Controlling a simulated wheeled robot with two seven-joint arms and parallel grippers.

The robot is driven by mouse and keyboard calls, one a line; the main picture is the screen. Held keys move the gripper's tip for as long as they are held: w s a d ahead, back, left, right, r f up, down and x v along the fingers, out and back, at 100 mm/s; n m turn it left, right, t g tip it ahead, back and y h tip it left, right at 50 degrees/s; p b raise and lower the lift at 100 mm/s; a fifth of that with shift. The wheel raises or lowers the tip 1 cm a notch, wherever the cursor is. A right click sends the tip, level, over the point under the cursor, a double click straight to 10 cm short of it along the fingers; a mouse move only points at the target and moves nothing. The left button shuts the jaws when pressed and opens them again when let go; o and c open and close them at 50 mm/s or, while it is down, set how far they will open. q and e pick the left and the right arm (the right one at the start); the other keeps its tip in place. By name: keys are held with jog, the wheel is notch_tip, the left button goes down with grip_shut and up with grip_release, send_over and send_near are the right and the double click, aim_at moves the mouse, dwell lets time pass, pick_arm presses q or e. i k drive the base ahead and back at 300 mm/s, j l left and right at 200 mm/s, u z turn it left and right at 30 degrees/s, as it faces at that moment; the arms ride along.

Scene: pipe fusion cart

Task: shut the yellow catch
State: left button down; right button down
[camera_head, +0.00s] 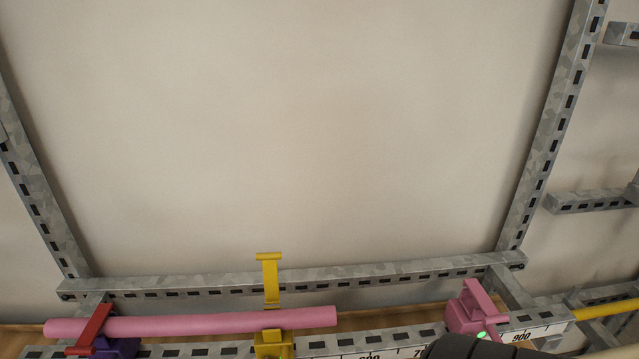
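The yellow catch (268,276) stands raised and open, upright above its yellow clamp base (274,346) at the bottom middle. A pink pipe (215,322) lies across this base, its right end just past it. The catch's flap is clear of the pipe's top. The lower part of the base is cut off by the picture edge. Neither gripper's fingers show. A dark rounded part with a green light (468,347) at the bottom edge seems to be part of my own arm, apart from the yellow catch.
At left, a red catch (92,328) lies over the pipe on a purple clamp (118,347). At right, a pink clamp (474,316) has its catch raised. A numbered scale rail (535,332) runs along the front. Grey slotted bars (380,274) frame the back. A yellow rod (606,309) is far right.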

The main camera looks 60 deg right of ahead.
aim_at(269, 262)
jog(key=z, duration=1.35)
